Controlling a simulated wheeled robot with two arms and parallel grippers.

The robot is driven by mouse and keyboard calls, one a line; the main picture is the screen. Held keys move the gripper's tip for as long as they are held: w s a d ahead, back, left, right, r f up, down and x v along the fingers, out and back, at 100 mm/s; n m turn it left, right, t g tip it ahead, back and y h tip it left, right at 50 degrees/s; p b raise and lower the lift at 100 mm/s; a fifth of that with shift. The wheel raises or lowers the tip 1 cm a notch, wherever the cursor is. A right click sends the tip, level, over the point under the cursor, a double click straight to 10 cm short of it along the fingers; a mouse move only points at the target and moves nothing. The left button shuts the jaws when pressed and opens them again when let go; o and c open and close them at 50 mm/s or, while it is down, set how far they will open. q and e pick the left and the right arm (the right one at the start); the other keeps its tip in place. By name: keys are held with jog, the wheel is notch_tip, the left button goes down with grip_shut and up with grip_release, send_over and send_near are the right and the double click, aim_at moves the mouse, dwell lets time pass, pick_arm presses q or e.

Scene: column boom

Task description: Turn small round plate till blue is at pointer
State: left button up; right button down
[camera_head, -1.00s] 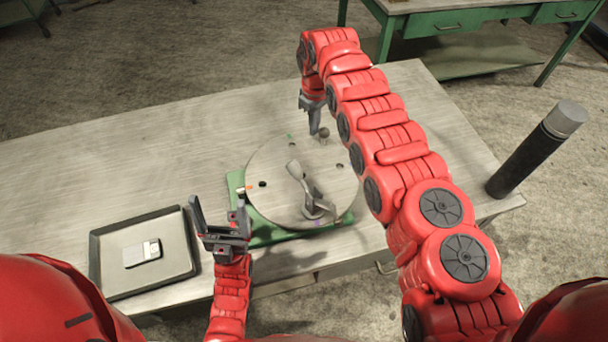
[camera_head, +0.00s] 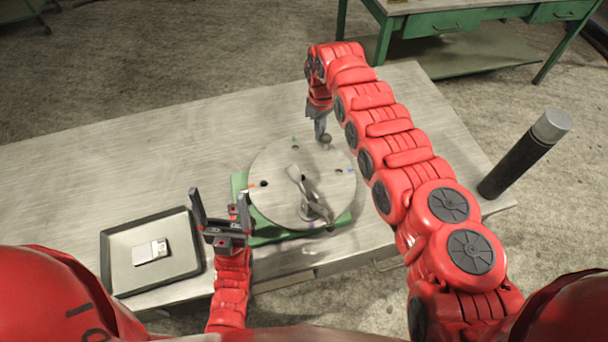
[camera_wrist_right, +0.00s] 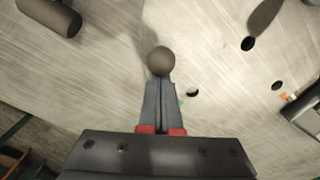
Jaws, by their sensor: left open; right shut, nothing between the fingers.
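The round grey plate (camera_head: 275,205) lies on a green base (camera_head: 240,190) on the table. Small coloured marks sit near its rim: green (camera_head: 293,139) at the far side, orange (camera_head: 251,184) at the left, purple (camera_head: 311,224) at the near side and a small bluish one (camera_head: 338,170) at the right. A dark round knob (camera_head: 326,138) stands near the far rim. My right gripper (camera_head: 320,136) is shut and empty, its tips beside the knob; in the right wrist view the tips (camera_wrist_right: 160,82) meet the knob (camera_wrist_right: 160,60). Contact is unclear. My left gripper (camera_head: 222,212) is open left of the plate. I cannot make out the pointer.
A grey lever-like piece (camera_head: 310,190) rises from the plate. A tray (camera_head: 118,245) with a small pale device (camera_head: 151,251) lies at the left. A dark cylinder (camera_head: 525,155) stands at the table's right end. The table's far left is clear.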

aim_at(331, 137)
dwell(0.4)
jog(key=shift+s+d+r+p, duration=0.15)
jog(key=shift+d+p, duration=0.15)
jog(key=shift+p, duration=0.55)
jog(key=shift+s+d+f+p, duration=0.1)
jog(key=shift+d+p, duration=0.2)
jog(key=shift+p, duration=0.5)
jog(key=shift+s+d+p, duration=0.2)
jog(key=shift+d+p, duration=0.05)
jog(key=shift+p, duration=0.3)
jog(key=shift+s+d+r+p, duration=0.15)
jog(key=shift+d+p, duration=0.3)
jog(key=shift+p, duration=0.85)
jog(key=shift+s+d+p, duration=0.25)
jog(key=shift+p, duration=0.45)
jog(key=shift+f, duration=0.2)
jog(key=shift+s+d, duration=0.1)
